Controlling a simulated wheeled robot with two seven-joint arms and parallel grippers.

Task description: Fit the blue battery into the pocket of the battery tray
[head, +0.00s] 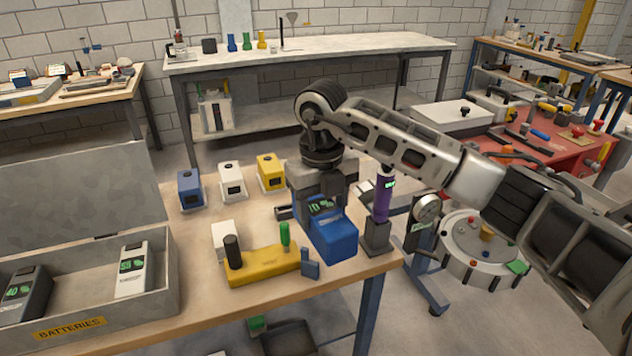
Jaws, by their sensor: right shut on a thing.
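The blue battery (333,240) stands near the right front corner of the wooden table, with a small green-lit display on its top. My right gripper (321,197) is above it, pointing down, shut on its upper back part. The gripper hides the back of the battery, and I cannot tell whether its base touches the table. The grey battery tray (150,303), labelled BATTERIES, is at the left front with its lid raised. A dark battery (27,296) and a white battery (132,271) are in it, with a space between them. My left gripper is not in view.
Blue (190,188), white (231,183) and yellow (271,172) units stand behind on the table (203,222). A yellow block (263,265) with upright pegs lies between tray and battery. A purple cylinder (382,198) stands in a dark holder right of the battery.

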